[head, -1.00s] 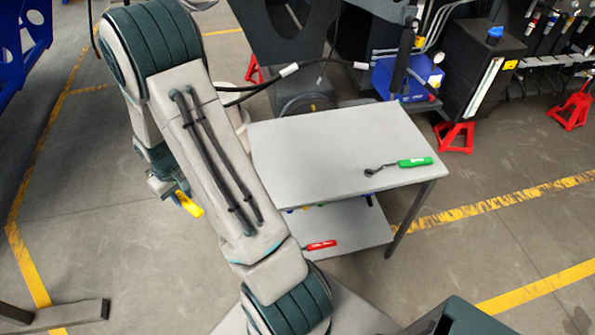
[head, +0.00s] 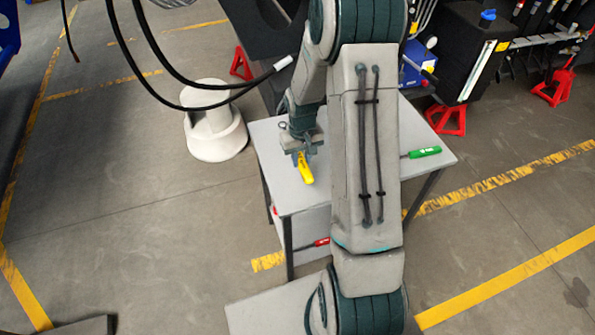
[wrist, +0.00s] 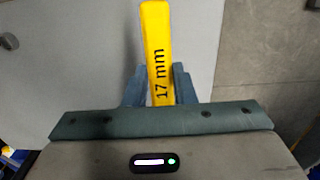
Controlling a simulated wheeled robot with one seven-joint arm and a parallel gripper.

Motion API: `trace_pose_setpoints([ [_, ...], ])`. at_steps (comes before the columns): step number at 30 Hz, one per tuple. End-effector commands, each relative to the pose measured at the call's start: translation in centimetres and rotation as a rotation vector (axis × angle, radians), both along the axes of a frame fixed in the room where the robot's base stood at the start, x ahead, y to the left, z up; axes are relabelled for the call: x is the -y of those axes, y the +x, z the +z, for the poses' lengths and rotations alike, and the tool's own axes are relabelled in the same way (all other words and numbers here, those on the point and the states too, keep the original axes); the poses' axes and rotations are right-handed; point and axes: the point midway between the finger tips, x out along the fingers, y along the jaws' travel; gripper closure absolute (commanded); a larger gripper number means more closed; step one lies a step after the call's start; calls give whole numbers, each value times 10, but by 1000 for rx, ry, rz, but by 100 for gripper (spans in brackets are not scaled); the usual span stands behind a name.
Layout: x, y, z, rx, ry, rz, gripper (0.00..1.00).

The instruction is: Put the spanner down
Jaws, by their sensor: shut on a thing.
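The spanner has a yellow handle (wrist: 157,45) marked "17 mm" in the wrist view. It also shows in the head view (head: 305,168), at the left part of the grey table top (head: 275,160). My gripper (wrist: 160,85) is shut on the handle, with one finger on each side. In the head view my gripper (head: 302,150) is over the table's left side. I cannot tell whether the spanner touches the top. A ring-shaped end (head: 283,125) shows beside the gripper.
A green-handled tool (head: 424,152) lies at the table's right, partly hidden by my arm. A red-handled tool (head: 321,242) is on the lower shelf. A white round pedestal (head: 215,130) stands left of the table. Red stands (head: 447,118) are behind it at right.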

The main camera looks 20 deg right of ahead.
Motion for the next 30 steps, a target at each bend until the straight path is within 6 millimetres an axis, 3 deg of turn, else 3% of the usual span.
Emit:
trace_pose_setpoints([
  [7,-6,17,1,-26,-14,0,100],
  [20,-22,22,39,-91,-1,-4,100],
  [26,-30,7,37,-100,3,-2,100],
  [30,-40,-19,21,-102,2,-3,100],
])
